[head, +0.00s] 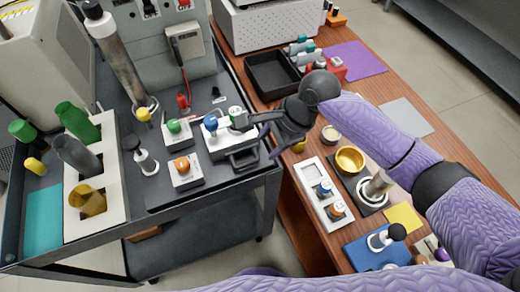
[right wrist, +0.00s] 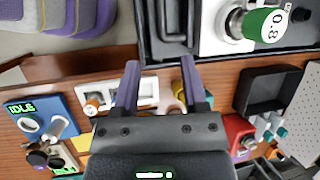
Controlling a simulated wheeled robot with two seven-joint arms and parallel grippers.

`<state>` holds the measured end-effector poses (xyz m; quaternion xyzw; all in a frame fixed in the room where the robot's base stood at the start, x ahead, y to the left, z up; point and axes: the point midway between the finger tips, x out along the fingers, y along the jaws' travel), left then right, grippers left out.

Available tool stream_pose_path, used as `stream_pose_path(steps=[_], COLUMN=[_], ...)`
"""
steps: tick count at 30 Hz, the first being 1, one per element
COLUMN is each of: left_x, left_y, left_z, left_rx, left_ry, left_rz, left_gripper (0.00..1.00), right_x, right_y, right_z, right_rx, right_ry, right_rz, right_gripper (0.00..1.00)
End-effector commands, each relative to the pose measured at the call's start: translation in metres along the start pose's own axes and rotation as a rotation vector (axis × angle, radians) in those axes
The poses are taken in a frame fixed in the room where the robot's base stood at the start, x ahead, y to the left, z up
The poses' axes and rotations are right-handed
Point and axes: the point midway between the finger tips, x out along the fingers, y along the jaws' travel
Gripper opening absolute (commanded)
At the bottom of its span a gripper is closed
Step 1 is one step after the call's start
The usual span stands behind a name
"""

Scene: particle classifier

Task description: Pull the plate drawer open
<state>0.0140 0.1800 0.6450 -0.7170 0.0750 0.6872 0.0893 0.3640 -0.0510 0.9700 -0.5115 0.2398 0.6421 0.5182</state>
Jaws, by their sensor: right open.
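The plate drawer appears to be the low white-and-grey unit (head: 218,143) on the dark cart, with a black loop handle (head: 245,158) on its front. Blue and green knobs stand on its top. In the right wrist view the handle (right wrist: 175,22) is at the top, beside the white unit (right wrist: 212,35) and a green knob marked 0.8 (right wrist: 264,25). My right gripper (head: 258,138) is open and empty, close in front of the handle. In the right wrist view its fingers (right wrist: 160,64) point toward the handle, apparently short of it. My left gripper is not in view.
The wooden bench (head: 290,192) lies right of the cart, with a gap between. It holds a black tray (head: 272,75), a white holder (head: 322,195) with small knobs, and a yellow bowl (head: 349,160). An orange knob unit (head: 187,176) stands left of the drawer unit.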

Motion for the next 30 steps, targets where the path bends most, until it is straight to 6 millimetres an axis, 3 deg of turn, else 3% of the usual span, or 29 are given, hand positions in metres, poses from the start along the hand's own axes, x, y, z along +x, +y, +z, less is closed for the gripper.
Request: stream_pose_path(steps=[2, 4, 12, 16, 26, 27, 30], left_x=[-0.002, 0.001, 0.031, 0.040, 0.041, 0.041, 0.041], left_y=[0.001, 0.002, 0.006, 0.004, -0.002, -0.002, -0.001], left_z=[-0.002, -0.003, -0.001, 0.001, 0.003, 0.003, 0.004], left_rx=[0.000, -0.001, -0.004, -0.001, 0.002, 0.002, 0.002], left_ry=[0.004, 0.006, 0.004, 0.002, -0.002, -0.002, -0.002], left_rz=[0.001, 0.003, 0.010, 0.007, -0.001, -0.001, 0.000], left_gripper=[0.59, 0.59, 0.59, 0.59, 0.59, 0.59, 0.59], right_x=[-0.011, -0.008, 0.058, 0.079, 0.086, 0.086, 0.086], right_y=[-0.004, -0.004, -0.002, -0.002, -0.003, -0.003, -0.003], right_z=[0.001, 0.001, 0.000, 0.000, 0.001, 0.001, 0.001], right_rx=[0.057, 0.086, 0.088, 0.087, 0.086, 0.086, 0.086], right_ry=[0.003, 0.002, 0.000, 0.001, 0.002, 0.002, 0.002], right_rz=[0.013, 0.021, 0.024, 0.023, 0.020, 0.020, 0.020], right_gripper=[0.55, 0.55, 0.55, 0.55, 0.55, 0.53, 0.32])
